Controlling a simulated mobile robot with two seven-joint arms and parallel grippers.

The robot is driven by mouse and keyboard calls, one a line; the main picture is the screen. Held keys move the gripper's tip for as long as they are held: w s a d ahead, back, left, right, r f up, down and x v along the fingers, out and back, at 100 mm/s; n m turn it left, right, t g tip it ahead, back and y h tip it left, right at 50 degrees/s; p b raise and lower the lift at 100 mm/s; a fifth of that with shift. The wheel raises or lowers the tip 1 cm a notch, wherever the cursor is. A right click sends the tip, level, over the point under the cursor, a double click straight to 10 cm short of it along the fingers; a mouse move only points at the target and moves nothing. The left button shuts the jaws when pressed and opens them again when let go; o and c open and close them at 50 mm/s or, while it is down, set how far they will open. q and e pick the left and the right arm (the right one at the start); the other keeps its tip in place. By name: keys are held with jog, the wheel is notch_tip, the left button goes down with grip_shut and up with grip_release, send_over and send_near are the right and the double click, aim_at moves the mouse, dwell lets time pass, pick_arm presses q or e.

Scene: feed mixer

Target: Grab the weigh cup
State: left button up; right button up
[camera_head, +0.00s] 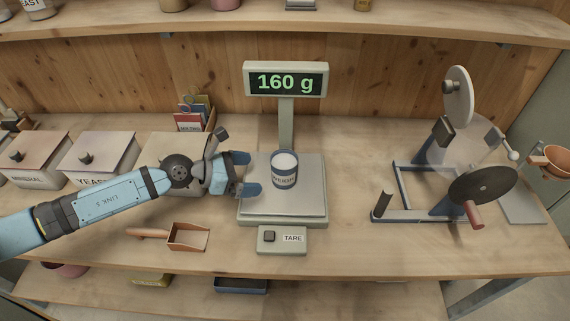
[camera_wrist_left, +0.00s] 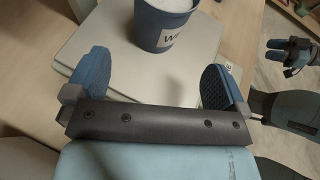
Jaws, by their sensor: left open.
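The weigh cup (camera_head: 285,178) is a small dark blue-grey cup with a white label and white contents. It stands upright on the scale's plate (camera_head: 312,201), whose display (camera_head: 286,80) reads 160 g. My left gripper (camera_head: 248,174) is open and empty just left of the cup, its fingers pointing toward it and apart from it. In the left wrist view the cup (camera_wrist_left: 164,28) is ahead of the two blue fingertips (camera_wrist_left: 160,82), its top cut off by the frame. My right gripper (camera_wrist_left: 288,57) shows small at the right of that view; its opening is unclear.
A scoop (camera_head: 188,236) lies at the front left. Lidded bins (camera_head: 98,155) stand behind my left arm. The TARE box (camera_head: 283,240) is in front of the scale. A blue-framed crank device (camera_head: 440,190) stands to the right, with bare bench between.

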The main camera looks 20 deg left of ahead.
aim_at(279, 174)
pick_arm(q)
jog(key=x, duration=0.3)
jog(key=shift+w+d+f, duration=0.1)
jog(key=shift+w+d, duration=0.15)
jog(key=shift+d, duration=0.05)
jog(key=shift+w+d+f+p, duration=0.2)
jog(key=shift+w+d+p, duration=0.05)
jog(key=shift+d+p, duration=0.15)
jog(key=x, duration=0.4)
jog(key=shift+w+f, duration=0.1)
jog(key=shift+f, duration=0.1)
jog(key=c, duration=1.1)
pick_arm(e)
jog(key=shift+w+r, duration=0.35)
jog(key=shift+r, duration=0.5)
